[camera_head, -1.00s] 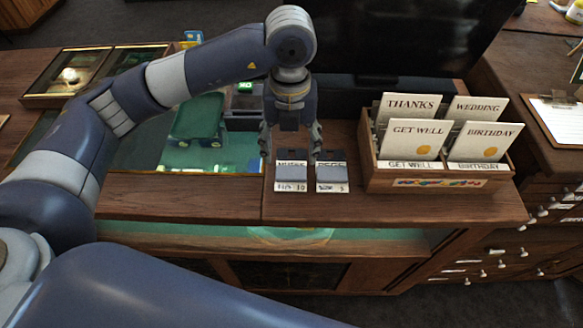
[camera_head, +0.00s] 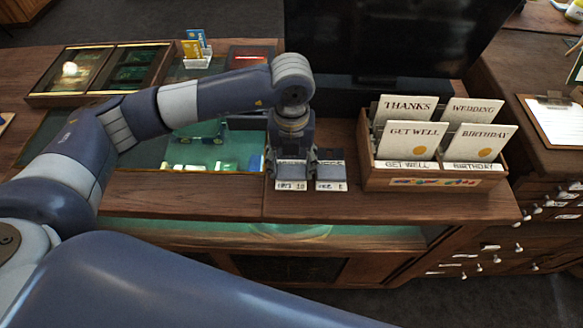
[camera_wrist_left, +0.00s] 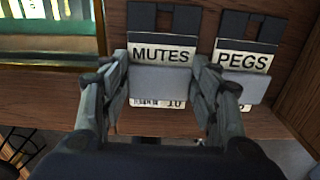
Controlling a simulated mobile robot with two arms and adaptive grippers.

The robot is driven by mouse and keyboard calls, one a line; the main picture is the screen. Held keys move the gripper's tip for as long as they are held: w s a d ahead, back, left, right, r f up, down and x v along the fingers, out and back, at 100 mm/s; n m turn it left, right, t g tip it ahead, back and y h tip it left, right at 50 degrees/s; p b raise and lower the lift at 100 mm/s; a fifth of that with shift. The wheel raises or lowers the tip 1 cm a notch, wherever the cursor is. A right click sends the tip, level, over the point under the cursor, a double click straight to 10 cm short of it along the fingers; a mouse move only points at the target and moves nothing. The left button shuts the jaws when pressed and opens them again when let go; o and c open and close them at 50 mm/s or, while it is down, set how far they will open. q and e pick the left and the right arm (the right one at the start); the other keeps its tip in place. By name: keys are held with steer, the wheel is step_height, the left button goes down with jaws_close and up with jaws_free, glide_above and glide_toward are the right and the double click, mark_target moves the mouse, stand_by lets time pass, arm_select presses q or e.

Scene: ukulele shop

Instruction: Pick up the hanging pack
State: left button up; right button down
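Two small dark-topped packs with white labels and grey fronts stand side by side at the counter's front edge. The left one, the MUTES pack (camera_head: 291,173), reads MUTES in the left wrist view (camera_wrist_left: 161,55). The right one is the PEGS pack (camera_head: 330,172), also in the wrist view (camera_wrist_left: 243,62). My left gripper (camera_head: 291,158) points down over the MUTES pack. In the wrist view its fingers (camera_wrist_left: 160,72) are apart, one on each side of that pack; the right finger is between the two packs. Contact with the pack cannot be made out. My right gripper is not in view.
A wooden card box (camera_head: 436,183) with several greeting cards stands just right of the packs. A dark screen (camera_head: 385,35) rises behind them. A glass display case (camera_head: 210,150) is to the left. A clipboard (camera_head: 553,122) lies far right.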

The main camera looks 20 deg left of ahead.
mark_target(292, 167)
arm_select(q)
steer(key=shift+r, duration=0.15)
step_height(292, 167, up, 10)
steer(key=b, duration=0.2)
steer(key=shift+b, duration=0.4)
